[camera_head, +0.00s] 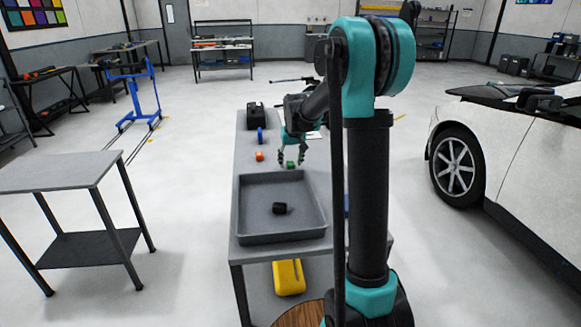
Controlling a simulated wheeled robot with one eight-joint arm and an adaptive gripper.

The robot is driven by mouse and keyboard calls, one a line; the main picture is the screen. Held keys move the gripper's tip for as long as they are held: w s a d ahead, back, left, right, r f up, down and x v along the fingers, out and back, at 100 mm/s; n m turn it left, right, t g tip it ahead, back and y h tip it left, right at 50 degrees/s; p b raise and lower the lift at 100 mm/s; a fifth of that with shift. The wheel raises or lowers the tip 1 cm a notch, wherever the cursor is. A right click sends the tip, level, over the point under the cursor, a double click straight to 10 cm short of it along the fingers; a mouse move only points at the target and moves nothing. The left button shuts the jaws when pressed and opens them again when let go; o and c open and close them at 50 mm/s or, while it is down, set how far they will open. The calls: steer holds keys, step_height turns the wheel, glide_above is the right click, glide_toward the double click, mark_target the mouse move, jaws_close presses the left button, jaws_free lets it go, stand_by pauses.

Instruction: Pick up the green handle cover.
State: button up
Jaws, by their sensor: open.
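A small green piece (291,164), which looks like the green handle cover, lies on the grey workbench (246,185) just behind the tray. My gripper (291,158) is open and points down right over it, with fingers near its two sides. I cannot tell from this view whether the fingers touch it. The piece is small in view and its exact shape is unclear.
A grey tray (242,222) holding a black object (280,208) stands at the bench front. An orange piece (259,156), a blue item (260,135) and a black box (256,117) lie left and behind. A white car (520,150) stands right.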

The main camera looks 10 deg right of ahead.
mark_target(291, 163)
steer(key=shift+f, duration=0.2)
steer(key=c, duration=1)
steer(key=shift+r, duration=0.1)
steer(key=shift+c, duration=0.2)
step_height(291, 163, up, 20)
steer(key=shift+d, duration=0.1)
